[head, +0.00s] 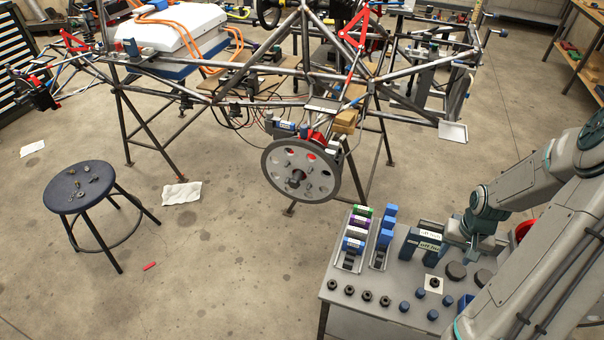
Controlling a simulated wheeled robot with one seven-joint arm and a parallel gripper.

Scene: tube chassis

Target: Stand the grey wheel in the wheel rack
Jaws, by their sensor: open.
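The grey wheel (278,158) is a round disc with several holes. It stands upright at the near end of the tube chassis, with a dark hub part at its centre. Dark blue uprights with white labels (411,243) stand on the grey bench; they may be the wheel rack, but I cannot tell for sure. My gripper (468,246) is over the bench, just right of these uprights and well apart from the wheel. It is open, and I see nothing held in it. My arm hides part of the bench's right side.
Two holders with coloured blocks (355,232) stand on the bench (385,310), with several dark knobs and blue caps in front. The tube chassis (270,66) stands on trestles behind. A stool (76,190) with small parts stands left. The floor left of the bench is mostly clear.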

